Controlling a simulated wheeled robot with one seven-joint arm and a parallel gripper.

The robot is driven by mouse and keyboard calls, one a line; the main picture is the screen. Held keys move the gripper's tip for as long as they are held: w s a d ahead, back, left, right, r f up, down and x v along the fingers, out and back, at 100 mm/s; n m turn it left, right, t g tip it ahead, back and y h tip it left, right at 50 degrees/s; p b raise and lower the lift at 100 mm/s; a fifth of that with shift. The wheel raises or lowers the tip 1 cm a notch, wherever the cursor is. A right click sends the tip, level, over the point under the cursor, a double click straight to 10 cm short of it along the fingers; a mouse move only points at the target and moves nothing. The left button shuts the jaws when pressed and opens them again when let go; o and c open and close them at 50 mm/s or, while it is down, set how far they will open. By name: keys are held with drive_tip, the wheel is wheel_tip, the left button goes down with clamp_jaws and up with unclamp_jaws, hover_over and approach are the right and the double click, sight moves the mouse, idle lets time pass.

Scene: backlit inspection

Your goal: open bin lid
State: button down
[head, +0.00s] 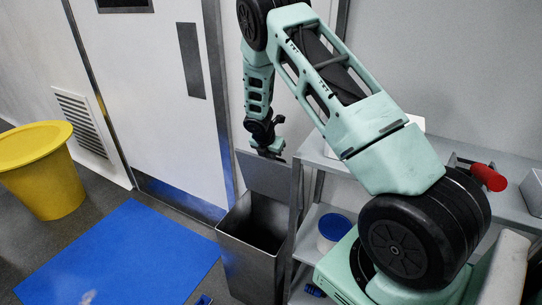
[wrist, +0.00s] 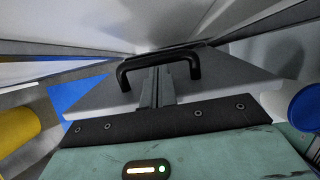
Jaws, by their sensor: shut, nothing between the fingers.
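The grey metal bin (head: 235,245) stands open between the door and the shelf, with its dark inside showing. Its flat grey lid (head: 263,174) stands raised, tilted up at the back. My gripper (head: 270,152) is at the lid's upper edge. In the wrist view, the black handle (wrist: 160,59) arches across the grey lid (wrist: 235,83). My gripper (wrist: 157,72) is shut and empty, its fingertips close to the handle's bar, between its two legs. I cannot tell whether they touch it.
A yellow bin (head: 45,185) stands at the left. A blue mat (head: 125,255) lies on the floor before the white door (head: 150,100). The grey shelf (head: 460,170) at right holds a blue-lidded tub (head: 334,229) and a red cylinder (head: 489,177).

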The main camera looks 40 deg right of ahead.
drive_tip(key=d, duration=0.1)
drive_tip(key=w+d+p, duration=0.1)
drive_tip(key=d+p, duration=0.1)
drive_tip(key=d, duration=0.1)
drive_tip(key=shift+w+d+r, duration=0.1)
drive_tip(key=shift+w+r, duration=0.05)
drive_tip(key=shift+w, duration=0.1)
drive_tip(key=shift+p, duration=0.3)
